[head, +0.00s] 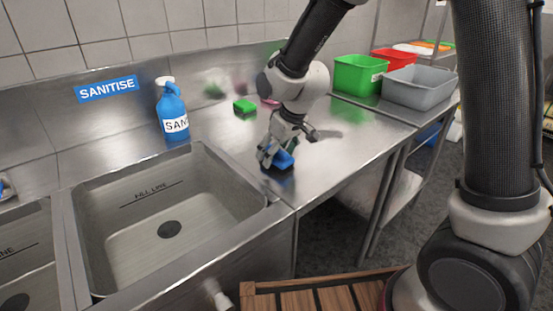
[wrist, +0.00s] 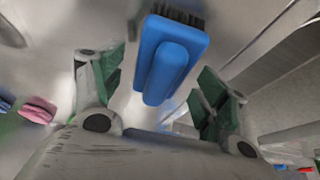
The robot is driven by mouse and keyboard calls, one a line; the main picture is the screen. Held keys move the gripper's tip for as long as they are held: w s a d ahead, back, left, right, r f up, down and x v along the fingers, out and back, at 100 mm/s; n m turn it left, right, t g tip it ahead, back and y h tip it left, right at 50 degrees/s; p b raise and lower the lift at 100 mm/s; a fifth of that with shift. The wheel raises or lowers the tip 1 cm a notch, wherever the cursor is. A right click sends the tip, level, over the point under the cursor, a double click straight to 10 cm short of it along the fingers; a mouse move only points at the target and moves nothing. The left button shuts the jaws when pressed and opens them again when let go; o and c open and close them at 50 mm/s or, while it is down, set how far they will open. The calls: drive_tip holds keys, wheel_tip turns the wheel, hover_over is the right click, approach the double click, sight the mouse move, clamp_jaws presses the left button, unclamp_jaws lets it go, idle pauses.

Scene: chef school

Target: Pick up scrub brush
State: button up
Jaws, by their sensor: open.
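The scrub brush (wrist: 170,58) has a blue body with a raised blue grip and dark bristles. In the wrist view it lies at the top centre, between and beyond the open fingers of my gripper (wrist: 158,95). In the head view the brush (head: 283,159) is on the steel counter to the right of the sink, partly hidden by my gripper (head: 275,157). My gripper is directly over it, pointing down, with a finger on either side. Whether the fingers touch the brush cannot be told.
A sink basin (head: 165,225) is to the left. A blue sanitiser bottle (head: 172,112) and a green sponge (head: 244,106) stand behind. A pink sponge (wrist: 39,109) shows at left in the wrist view. Green (head: 358,75) and grey (head: 419,88) tubs are at the back right. The counter's front edge is close.

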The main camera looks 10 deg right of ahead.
drive_tip(key=c, duration=1.1)
drive_tip(key=shift+r, duration=0.1)
wheel_tip(320, 180, up, 10)
drive_tip(key=shift+f, duration=0.1)
